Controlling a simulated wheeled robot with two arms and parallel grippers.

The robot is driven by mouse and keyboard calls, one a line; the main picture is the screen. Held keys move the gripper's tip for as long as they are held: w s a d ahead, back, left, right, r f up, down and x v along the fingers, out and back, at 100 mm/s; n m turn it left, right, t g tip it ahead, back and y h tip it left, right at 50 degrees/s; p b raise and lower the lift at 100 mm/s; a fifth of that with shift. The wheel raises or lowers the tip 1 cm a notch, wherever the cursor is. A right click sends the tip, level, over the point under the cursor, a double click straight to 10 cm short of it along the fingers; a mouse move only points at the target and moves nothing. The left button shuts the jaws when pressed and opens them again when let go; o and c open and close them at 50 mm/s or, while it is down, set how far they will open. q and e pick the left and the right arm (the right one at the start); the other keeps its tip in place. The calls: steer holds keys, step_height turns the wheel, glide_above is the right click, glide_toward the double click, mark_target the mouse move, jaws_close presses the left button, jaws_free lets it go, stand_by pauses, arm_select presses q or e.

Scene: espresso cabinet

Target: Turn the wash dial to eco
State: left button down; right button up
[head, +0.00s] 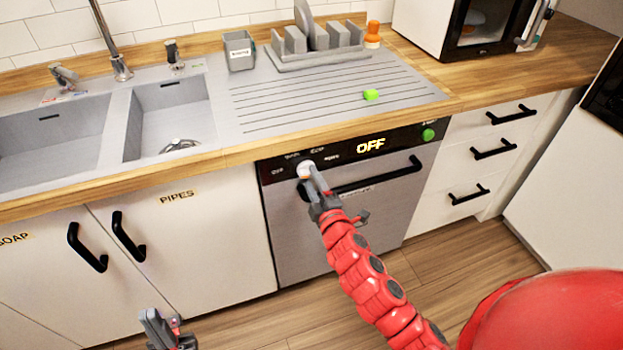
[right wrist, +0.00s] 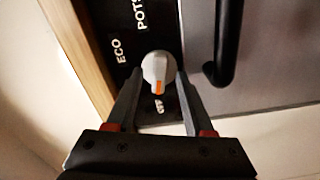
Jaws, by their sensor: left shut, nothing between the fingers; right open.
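The wash dial (head: 306,168) is a round white-grey knob on the black panel of the dishwasher (head: 325,225). In the right wrist view the dial (right wrist: 156,68) has an orange mark pointing at a small label that looks like OFF (right wrist: 158,107). The ECO label (right wrist: 121,50) is to the dial's upper left, with POTS (right wrist: 140,14) beyond it. My right gripper (head: 315,180) is open, with one finger on each side of the dial; I cannot tell whether they touch it. The display (head: 371,145) reads OFF. My left gripper (head: 160,322) is shut and empty, low in front of the cabinets.
A black handle (head: 380,179) crosses the dishwasher door just below the panel, close to my right gripper. A green button (head: 428,134) is at the panel's right end. The wooden counter edge (head: 245,152) runs above. Floor in front is clear.

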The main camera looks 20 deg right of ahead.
steer(key=shift+w, duration=0.45)
jaws_close()
